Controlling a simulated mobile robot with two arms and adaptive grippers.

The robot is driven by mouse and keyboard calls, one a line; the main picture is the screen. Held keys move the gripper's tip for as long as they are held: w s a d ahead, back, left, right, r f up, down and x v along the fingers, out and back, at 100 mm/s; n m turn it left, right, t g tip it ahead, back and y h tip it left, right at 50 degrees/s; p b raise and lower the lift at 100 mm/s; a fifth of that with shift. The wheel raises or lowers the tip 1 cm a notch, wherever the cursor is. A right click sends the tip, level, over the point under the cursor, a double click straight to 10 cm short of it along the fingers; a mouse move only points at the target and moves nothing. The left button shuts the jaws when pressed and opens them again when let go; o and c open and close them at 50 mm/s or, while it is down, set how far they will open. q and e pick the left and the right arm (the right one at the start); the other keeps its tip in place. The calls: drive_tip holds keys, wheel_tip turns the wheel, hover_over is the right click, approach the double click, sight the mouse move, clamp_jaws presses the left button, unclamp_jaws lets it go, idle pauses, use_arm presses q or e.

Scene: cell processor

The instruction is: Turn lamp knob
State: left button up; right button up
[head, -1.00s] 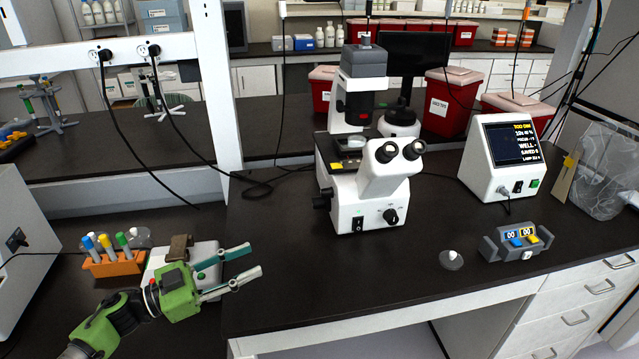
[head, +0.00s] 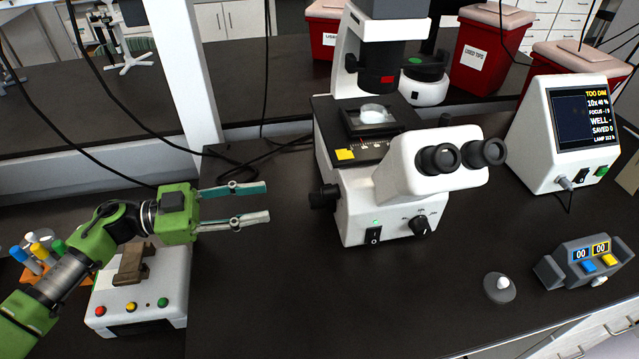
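The microscope (head: 390,175) stands on the dark bench in the middle of the head view. A black knob (head: 419,225) is on the front of its base, right of a black power switch (head: 374,235) with a small green light above it. Another black knob (head: 324,197) sticks out from its left side. My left gripper (head: 268,202) is open and empty, left of the microscope and apart from it, fingers pointing right towards it. The display box (head: 565,135) at right reads "TOO DIM" and a lamp line. My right gripper is not in view.
A grey counter (head: 585,262) with two small displays and a round grey piece with a white knob (head: 499,287) lie at front right. A white device (head: 140,300) with coloured buttons and an orange tube rack (head: 40,272) are at left. Bench front of the microscope is clear.

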sight(322, 194)
use_arm(q)
drive_tip(key=d+p, duration=0.1)
drive_tip(key=d, duration=0.3)
drive_tip(key=w+d+p, duration=0.1)
drive_tip(key=d, duration=0.3)
drive_tip(key=w+d+p, duration=0.1)
drive_tip(key=d, duration=0.3)
drive_tip(key=shift+r, duration=0.15)
drive_tip(key=shift+w+d, duration=0.15)
drive_tip(key=shift+d, duration=0.25)
clamp_jaws()
